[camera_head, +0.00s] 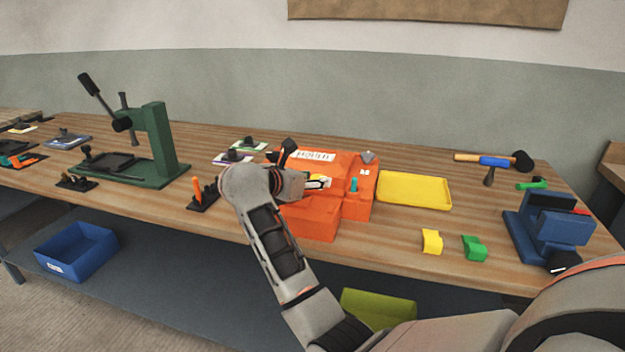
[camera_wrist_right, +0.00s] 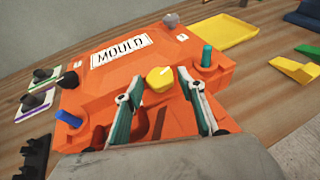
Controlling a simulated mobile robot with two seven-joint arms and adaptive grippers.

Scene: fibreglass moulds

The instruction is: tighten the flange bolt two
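The orange mould (camera_head: 310,222) stands on the bench with a white "MOULD" label; it fills the middle of the right wrist view (camera_wrist_right: 100,82). A yellow bolt-like knob (camera_wrist_right: 160,78) sits on its top face. My right gripper (camera_head: 318,182) is over the mould; in the wrist view its two fingertips (camera_wrist_right: 157,92) are apart, one to each side of the yellow knob. I cannot tell whether they touch it. A teal pin (camera_wrist_right: 207,56) stands on the mould to the right; it shows in the head view (camera_head: 353,185). Which is flange bolt two is not marked. My left gripper is out of view.
A yellow tray (camera_head: 414,202) lies right of the mould, with yellow (camera_head: 431,241) and green (camera_head: 474,248) blocks in front. A black holder (camera_head: 203,200) is close left.

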